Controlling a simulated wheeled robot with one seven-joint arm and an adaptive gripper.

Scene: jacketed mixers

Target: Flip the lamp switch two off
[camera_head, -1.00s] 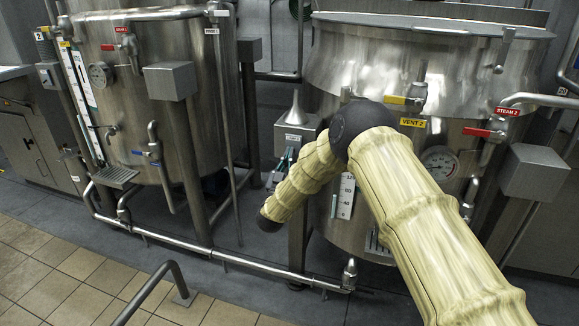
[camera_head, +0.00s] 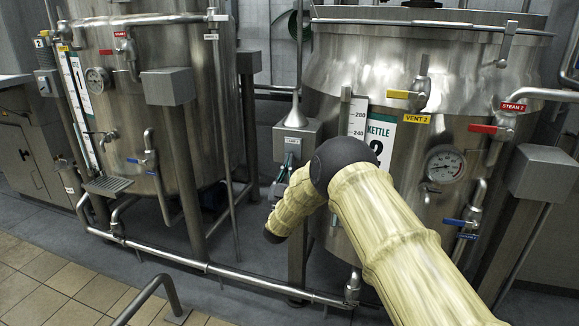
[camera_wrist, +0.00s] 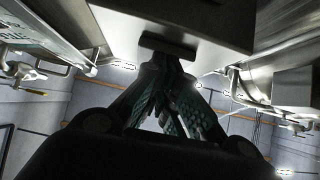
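A grey box (camera_head: 297,140) with a small label, too small to read surely, stands on a post left of the right kettle. I take it for the lamp switch box. My gripper (camera_head: 290,163) is at the box's lower front, partly hidden by my arm.
The right kettle (camera_head: 330,75) has a yellow vent handle (camera_head: 398,94), a red steam handle (camera_head: 482,129) and a gauge (camera_head: 445,165). The left kettle (camera_head: 150,60) stands apart. A low pipe (camera_head: 235,273) runs across the front. Tiled floor (camera_head: 40,285) is open at lower left.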

